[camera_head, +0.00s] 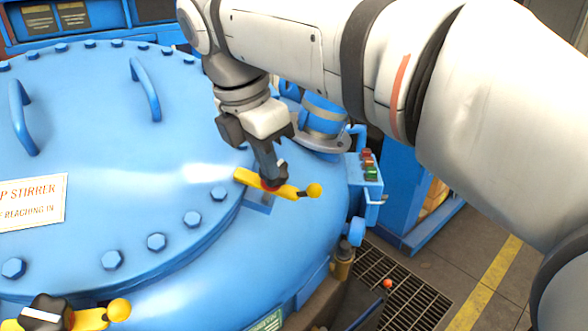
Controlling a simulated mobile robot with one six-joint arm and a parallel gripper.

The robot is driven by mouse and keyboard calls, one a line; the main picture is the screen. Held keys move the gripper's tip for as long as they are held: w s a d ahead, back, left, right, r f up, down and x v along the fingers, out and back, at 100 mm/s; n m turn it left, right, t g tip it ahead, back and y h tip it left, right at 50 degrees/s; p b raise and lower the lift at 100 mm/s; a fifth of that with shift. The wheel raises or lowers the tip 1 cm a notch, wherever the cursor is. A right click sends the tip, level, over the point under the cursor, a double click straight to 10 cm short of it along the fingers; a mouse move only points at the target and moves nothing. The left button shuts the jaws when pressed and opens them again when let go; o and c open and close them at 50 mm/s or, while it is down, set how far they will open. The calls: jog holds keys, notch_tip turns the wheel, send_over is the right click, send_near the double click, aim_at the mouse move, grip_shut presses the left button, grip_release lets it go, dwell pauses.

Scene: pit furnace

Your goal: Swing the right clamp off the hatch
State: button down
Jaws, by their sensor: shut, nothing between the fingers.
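The hatch (105,165) is a large round blue lid with bolts around its rim. The gripper hides part of the clamp's middle. Another yellow clamp (85,318) with a dark knob sits at the hatch's near edge, cut off by the frame.
Two blue handles (146,90) stand up from the hatch. A blue flanged pipe (322,120) and a control box with red and green buttons (368,165) stand beyond the clamp. A floor grate (400,300) lies at the lower right. My arm covers the upper right.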

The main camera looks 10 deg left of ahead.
jog(key=w+d+f+p, duration=0.1)
jog(key=w+d+f, duration=0.3)
jog(key=f, duration=0.4)
jog(key=shift+w, duration=0.35)
jog(key=shift+a, duration=0.1)
